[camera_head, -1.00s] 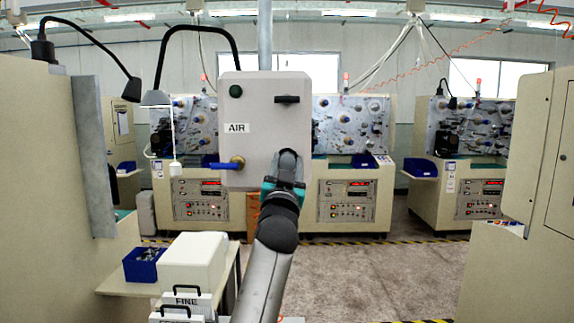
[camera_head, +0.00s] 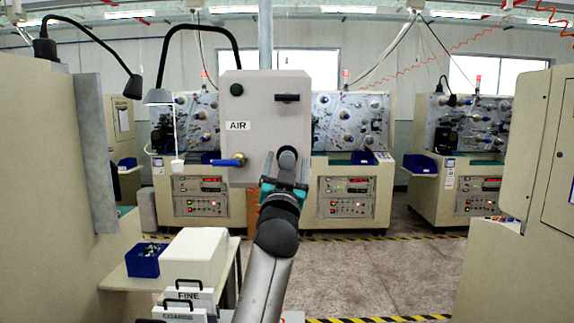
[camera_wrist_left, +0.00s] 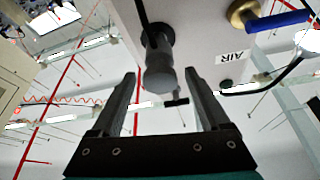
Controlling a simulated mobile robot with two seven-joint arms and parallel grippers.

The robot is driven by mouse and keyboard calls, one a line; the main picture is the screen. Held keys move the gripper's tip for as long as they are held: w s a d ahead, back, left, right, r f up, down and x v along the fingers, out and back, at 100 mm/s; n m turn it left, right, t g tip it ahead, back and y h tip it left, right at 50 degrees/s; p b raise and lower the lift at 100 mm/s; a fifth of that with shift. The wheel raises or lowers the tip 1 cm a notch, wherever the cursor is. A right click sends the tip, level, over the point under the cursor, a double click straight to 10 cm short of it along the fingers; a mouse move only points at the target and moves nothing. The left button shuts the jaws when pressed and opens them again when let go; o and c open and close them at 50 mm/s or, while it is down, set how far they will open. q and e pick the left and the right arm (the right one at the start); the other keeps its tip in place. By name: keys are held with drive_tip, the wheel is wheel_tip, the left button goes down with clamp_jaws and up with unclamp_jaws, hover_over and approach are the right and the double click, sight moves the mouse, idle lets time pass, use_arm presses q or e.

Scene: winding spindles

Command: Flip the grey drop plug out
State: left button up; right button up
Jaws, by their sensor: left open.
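The grey drop plug (camera_head: 287,158) is a round dark grey cylinder at the lower right of the grey AIR box (camera_head: 262,105). In the left wrist view the plug (camera_wrist_left: 158,74) sticks out from a dark round collar on the box. My left gripper (camera_head: 288,168) is open, just in front of the plug. In the left wrist view its fingers (camera_wrist_left: 161,78) stand on either side of the plug's end, with visible gaps, not closed on it. How deep the plug sits between them is hard to tell. My right gripper is in neither view.
A blue-handled brass valve (camera_head: 226,162) is on the box's left, with a black handle (camera_head: 287,97) and green button (camera_head: 236,89) above. A white case (camera_head: 195,256) and blue bin (camera_head: 147,260) stand on a bench at lower left. Open floor (camera_head: 385,270) lies right.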

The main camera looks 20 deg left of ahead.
use_arm(q)
drive_tip(key=shift+s, duration=0.1)
drive_tip(key=b+v, duration=0.3)
drive_tip(key=v, duration=1.2)
drive_tip(key=shift+d, duration=0.1)
